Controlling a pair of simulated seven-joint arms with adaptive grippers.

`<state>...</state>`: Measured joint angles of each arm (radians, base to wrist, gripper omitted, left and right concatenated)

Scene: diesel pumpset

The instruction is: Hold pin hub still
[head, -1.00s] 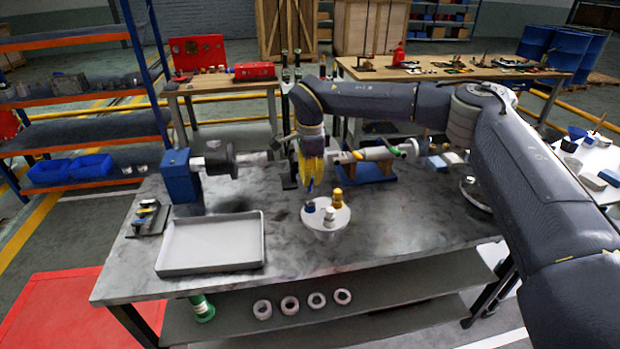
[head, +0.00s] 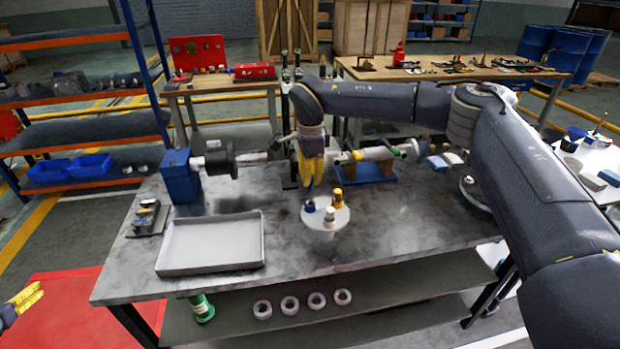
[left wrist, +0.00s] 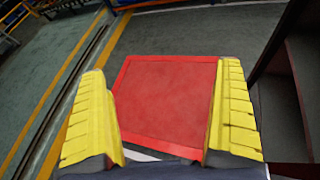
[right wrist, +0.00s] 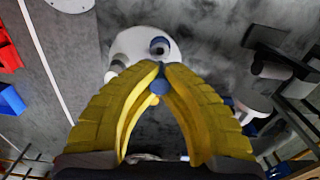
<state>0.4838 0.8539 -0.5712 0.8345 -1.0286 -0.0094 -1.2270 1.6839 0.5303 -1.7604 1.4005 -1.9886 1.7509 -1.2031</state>
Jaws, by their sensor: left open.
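A dark round hub (head: 220,158) sits on a shaft beside the blue block at the bench's left; I take it for the pin hub, though its pins cannot be made out. My left gripper (head: 26,297) shows at the left edge, far from the hub. In the left wrist view (left wrist: 168,110) it is open and empty over the red floor mat. My right gripper (head: 309,184) points down above the small white round stand (head: 328,222), right of the hub. In the right wrist view its fingertips (right wrist: 160,75) meet; bluish bits show there, and whether they are held is unclear.
The stand carries small blue, white and yellow pieces. A grey tray (head: 210,243) lies on the bench front left. A blue block (head: 180,176) supports the hub's shaft. A second shaft assembly (head: 372,158) stands behind the right gripper. Bare bench top lies front right.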

